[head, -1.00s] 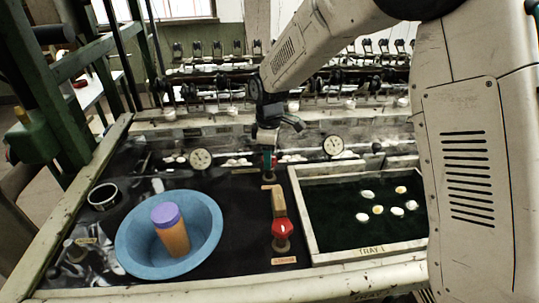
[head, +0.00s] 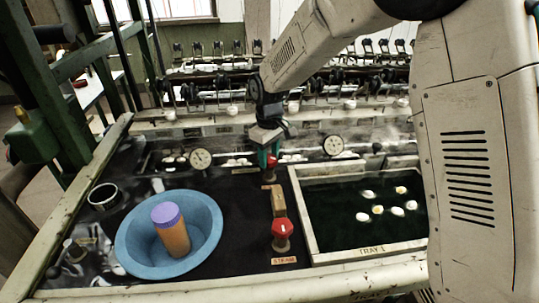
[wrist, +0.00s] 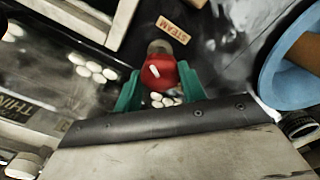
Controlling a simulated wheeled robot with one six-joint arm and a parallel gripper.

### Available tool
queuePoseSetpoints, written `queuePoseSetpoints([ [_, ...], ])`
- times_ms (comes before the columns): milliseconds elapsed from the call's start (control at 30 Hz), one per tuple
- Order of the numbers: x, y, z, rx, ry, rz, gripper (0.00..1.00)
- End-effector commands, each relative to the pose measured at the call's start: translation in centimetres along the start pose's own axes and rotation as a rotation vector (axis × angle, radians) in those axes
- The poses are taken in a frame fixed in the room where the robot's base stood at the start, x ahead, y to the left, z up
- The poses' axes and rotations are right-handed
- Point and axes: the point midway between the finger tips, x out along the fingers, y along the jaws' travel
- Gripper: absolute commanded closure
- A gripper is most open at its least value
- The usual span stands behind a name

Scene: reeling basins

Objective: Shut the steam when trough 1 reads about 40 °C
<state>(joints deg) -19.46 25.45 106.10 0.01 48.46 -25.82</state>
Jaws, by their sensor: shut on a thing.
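My gripper (head: 269,166) is lowered at the back of the dark bench, its green fingers shut on a red knob. In the wrist view a red knob (wrist: 160,72) lies between the fingers, with a STEAM label (wrist: 173,28) beyond it. In the head view another red valve knob (head: 282,228) stands nearer the front, behind the STEAM label (head: 284,261). I cannot tell for sure which knob the wrist view shows. Two round dials, left (head: 200,159) and right (head: 333,145), sit along the back; their readings are too small to make out.
A blue basin (head: 130,245) holds an orange bottle with a purple lid (head: 166,215). A framed tray labelled TRAY 1 (head: 372,250) holds dark water with several white cocoons. A small round pot (head: 103,196) stands at left. Reeling machinery lines the back.

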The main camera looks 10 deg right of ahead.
Motion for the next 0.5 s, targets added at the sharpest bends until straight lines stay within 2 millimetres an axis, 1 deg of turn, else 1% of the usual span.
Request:
queuePoseSetpoints([
  [200, -0.06, 0.04, -0.01, 0.156, 0.001, 0.001, 0.82],
  [500, -0.07, 0.05, -0.01, 0.283, 0.001, 0.001, 0.82],
])
